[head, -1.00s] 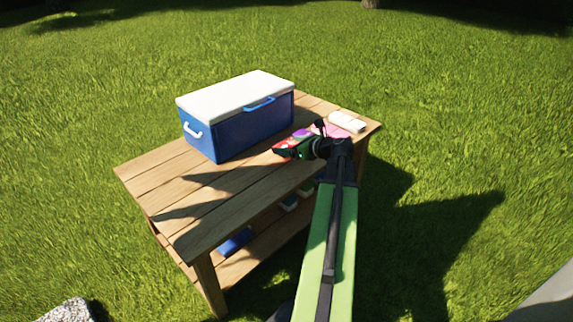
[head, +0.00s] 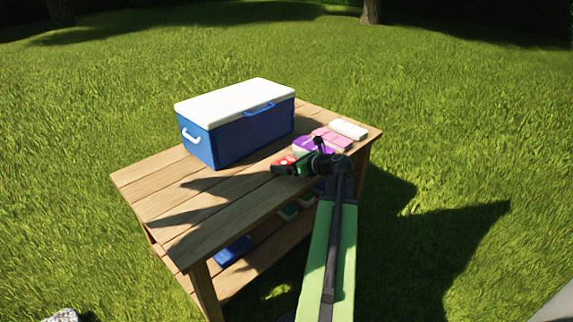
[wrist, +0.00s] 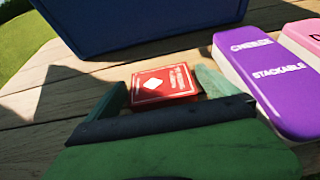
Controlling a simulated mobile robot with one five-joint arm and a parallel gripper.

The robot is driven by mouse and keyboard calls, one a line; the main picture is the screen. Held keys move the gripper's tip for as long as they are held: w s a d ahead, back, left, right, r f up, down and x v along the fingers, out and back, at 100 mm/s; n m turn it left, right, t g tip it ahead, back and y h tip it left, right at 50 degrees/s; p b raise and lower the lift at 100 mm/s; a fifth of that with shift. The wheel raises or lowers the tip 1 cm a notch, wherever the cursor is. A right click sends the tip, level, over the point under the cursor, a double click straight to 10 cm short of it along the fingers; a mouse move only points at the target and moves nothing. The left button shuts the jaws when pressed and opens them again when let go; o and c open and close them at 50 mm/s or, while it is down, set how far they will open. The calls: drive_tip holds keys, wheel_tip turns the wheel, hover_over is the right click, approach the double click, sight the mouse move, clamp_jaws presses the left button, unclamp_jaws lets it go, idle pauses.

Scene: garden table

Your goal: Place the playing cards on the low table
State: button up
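The playing cards are a red box with a white diamond (wrist: 162,85), lying flat between the two green fingers of my gripper (wrist: 160,82) in the wrist view. In the head view the red box (head: 283,165) shows at the tip of my gripper (head: 292,165), over the near right part of the wooden table (head: 205,205). I cannot tell whether its underside touches the boards.
A blue cooler with a white lid (head: 238,130) stands at the table's back. A purple box (head: 313,145), marked as cheese, a pink box (head: 331,139) and a white box (head: 348,129) lie at the right. Several items sit on the lower shelf (head: 262,268). The table's left part is clear.

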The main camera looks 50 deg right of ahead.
drive_tip(key=shift+r, duration=0.25)
drive_tip(key=p+v, duration=0.4)
drive_tip(key=v, duration=0.7)
drive_tip(key=shift+s+p, duration=0.2)
drive_tip(key=shift+p, duration=0.2)
drive_tip(key=shift+s+r, duration=0.1)
drive_tip(key=shift+s, duration=0.25)
